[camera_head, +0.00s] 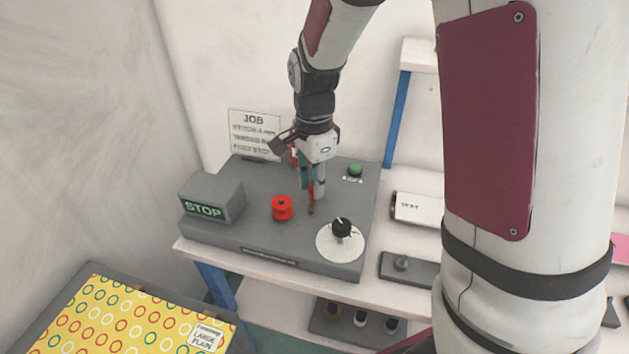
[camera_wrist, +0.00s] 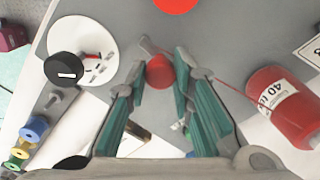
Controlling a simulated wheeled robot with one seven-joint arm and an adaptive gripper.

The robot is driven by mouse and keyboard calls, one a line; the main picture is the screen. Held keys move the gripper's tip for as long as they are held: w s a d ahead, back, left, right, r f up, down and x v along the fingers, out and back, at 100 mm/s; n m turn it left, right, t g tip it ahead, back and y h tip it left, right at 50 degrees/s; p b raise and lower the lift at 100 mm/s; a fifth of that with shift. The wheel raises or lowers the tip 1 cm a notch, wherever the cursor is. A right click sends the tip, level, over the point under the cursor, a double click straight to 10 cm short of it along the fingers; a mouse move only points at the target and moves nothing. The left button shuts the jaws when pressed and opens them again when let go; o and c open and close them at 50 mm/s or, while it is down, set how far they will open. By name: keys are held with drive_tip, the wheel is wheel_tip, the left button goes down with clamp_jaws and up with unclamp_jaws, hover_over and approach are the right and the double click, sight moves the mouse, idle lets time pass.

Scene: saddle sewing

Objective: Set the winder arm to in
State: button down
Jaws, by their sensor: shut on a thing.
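My gripper (camera_head: 311,200) reaches down from above onto the grey machine box (camera_head: 300,245). In the wrist view its green-lined fingers (camera_wrist: 162,75) are closed around a red knob (camera_wrist: 160,72), with a fingertip on each side. A short grey lever (camera_wrist: 148,46) shows just beyond the knob; I take these to be the winder arm. No in or out marking can be read. In the head view the fingers mostly hide the knob.
A red thread spool marked 40 (camera_wrist: 283,105) stands close to the fingers, with thread running from it. A red button (camera_head: 281,207), black dial (camera_head: 341,228), green button (camera_head: 355,171) and STOP box (camera_head: 210,200) are nearby on the box. A job card (camera_head: 254,133) stands behind.

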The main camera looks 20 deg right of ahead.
drive_tip(key=shift+a, duration=0.1)
drive_tip(key=m+p, duration=0.1)
drive_tip(key=w+a+m+p, duration=0.1)
drive_tip(key=m+p, duration=0.1)
drive_tip(key=shift+r+m, duration=0.1)
drive_tip(key=shift+m, duration=0.2)
drive_tip(key=shift+w+a+m+p, duration=0.1)
drive_tip(key=shift+w+m+p, duration=0.25)
drive_tip(key=shift+m, duration=0.35)
drive_tip(key=shift+w+a+m+p, duration=0.1)
drive_tip(key=shift+w+m+p, duration=0.1)
drive_tip(key=shift+m+p, duration=0.4)
drive_tip(key=shift+w+a+m+p, duration=0.1)
drive_tip(key=shift+w+m+p, duration=0.2)
drive_tip(key=shift+m, duration=0.5)
drive_tip(key=c, duration=1.4)
unclamp_jaws()
drive_tip(key=shift+o, duration=0.2)
wheel_tip(320, 180, up, 12)
